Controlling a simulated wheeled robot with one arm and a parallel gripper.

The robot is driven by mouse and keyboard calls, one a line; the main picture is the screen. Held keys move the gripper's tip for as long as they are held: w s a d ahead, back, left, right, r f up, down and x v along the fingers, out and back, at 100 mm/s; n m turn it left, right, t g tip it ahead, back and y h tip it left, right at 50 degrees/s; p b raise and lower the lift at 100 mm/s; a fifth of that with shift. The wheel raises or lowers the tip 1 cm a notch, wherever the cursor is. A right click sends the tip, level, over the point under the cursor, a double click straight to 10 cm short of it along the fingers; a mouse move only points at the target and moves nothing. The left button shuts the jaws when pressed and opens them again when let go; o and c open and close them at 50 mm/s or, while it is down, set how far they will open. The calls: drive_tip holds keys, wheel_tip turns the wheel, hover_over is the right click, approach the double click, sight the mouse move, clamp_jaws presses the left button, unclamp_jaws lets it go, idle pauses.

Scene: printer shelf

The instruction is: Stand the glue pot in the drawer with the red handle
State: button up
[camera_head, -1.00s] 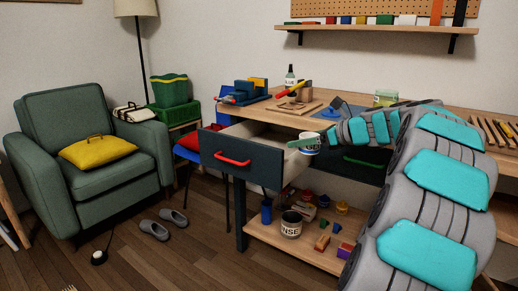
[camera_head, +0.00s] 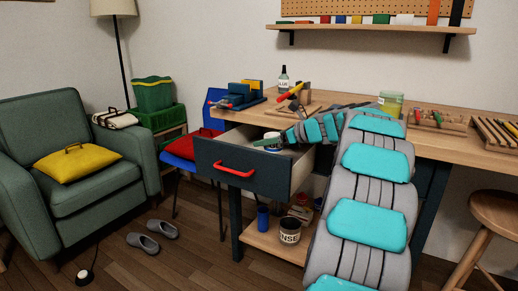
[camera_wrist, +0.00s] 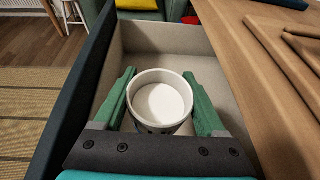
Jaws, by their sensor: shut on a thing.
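The drawer with the red handle (camera_head: 265,172) is pulled open under the bench top. The glue pot, a white round pot (camera_wrist: 160,92), is inside the drawer's outline, upright, with its open top facing up. My gripper (camera_wrist: 160,78) has its green fingers shut on either side of the pot. In the head view the pot (camera_head: 272,137) shows just above the drawer's front edge. Its base is hidden, so I cannot tell whether it touches the drawer floor. The pale drawer walls (camera_wrist: 215,40) surround it, and the space beyond it looks empty.
The bench top (camera_head: 330,101) runs along the drawer's back side. It holds a small bottle (camera_head: 283,82), a blue vise (camera_head: 236,95) and a yellowish jar (camera_head: 391,103). A lower shelf (camera_head: 265,240) holds a labelled tin (camera_head: 290,231). A stool (camera_head: 495,212) stands at right.

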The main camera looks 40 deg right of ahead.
drive_tip(key=shift+w+a+f, duration=0.2)
drive_tip(key=shift+w+f, duration=0.65)
drive_tip(key=shift+f, duration=0.1)
drive_tip(key=shift+w+a+f, duration=0.2)
drive_tip(key=shift+w+f, duration=0.65)
drive_tip(key=shift+f, duration=0.1)
drive_tip(key=shift+f, duration=0.35)
drive_tip(key=shift+f, duration=0.25)
drive_tip(key=o, duration=1.5)
drive_tip(key=shift+r, duration=0.1)
